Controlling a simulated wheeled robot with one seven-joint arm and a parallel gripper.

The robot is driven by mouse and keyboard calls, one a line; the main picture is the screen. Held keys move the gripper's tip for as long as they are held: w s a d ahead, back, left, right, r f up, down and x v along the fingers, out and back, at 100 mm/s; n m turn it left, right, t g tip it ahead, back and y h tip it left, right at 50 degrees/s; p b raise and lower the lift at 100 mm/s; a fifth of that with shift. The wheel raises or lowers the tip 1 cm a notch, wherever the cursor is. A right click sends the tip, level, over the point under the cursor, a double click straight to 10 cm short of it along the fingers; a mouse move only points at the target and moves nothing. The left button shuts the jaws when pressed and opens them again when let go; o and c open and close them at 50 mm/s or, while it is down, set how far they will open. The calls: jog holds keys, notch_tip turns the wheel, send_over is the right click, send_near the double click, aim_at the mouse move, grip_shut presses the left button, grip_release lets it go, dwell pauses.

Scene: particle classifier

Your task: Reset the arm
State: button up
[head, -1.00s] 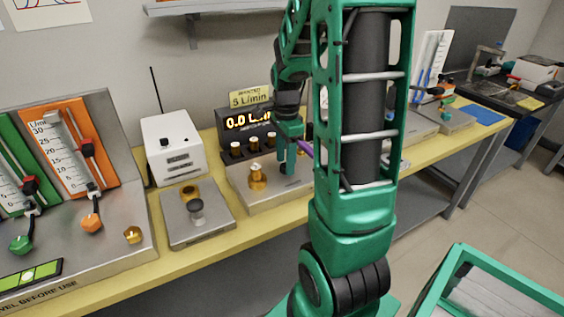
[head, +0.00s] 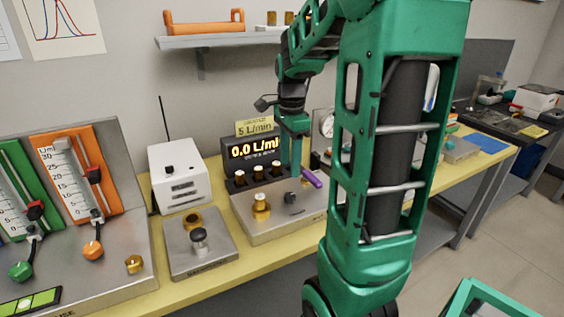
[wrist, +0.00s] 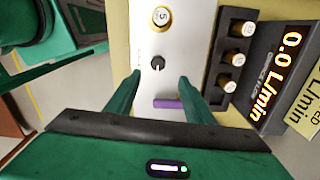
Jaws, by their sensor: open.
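My gripper (head: 295,168) hangs over the grey metal flow unit (head: 285,222), pointing down. In the wrist view its two green fingers stand apart with nothing held between them (wrist: 160,84). A small black knob (wrist: 157,63) on the unit shows beyond the fingertips; it also shows in the head view (head: 290,197). A purple piece (head: 312,178) lies at the unit's back right; in the wrist view it shows (wrist: 168,102) between the fingers, below them and apart. My green arm hides part of the bench to the right.
A brass fitting (head: 261,206) stands on the unit, before several brass-capped ports and a display (head: 253,148) reading 0.0 L/min. A white box (head: 180,175) with an antenna stands to the left. A shelf (head: 225,40) is above.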

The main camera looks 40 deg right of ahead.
jog(key=s+a+f+n, duration=0.1)
jog(key=s+a+n, duration=0.4)
jog(key=s+n, duration=0.3)
jog(key=s+a+f+n, duration=0.2)
jog(key=s+a+n, duration=0.3)
jog(key=s+n, duration=0.3)
jog(key=shift+s, duration=1.25)
jog(key=shift+w+f, duration=0.2)
jog(key=shift+w, duration=0.4)
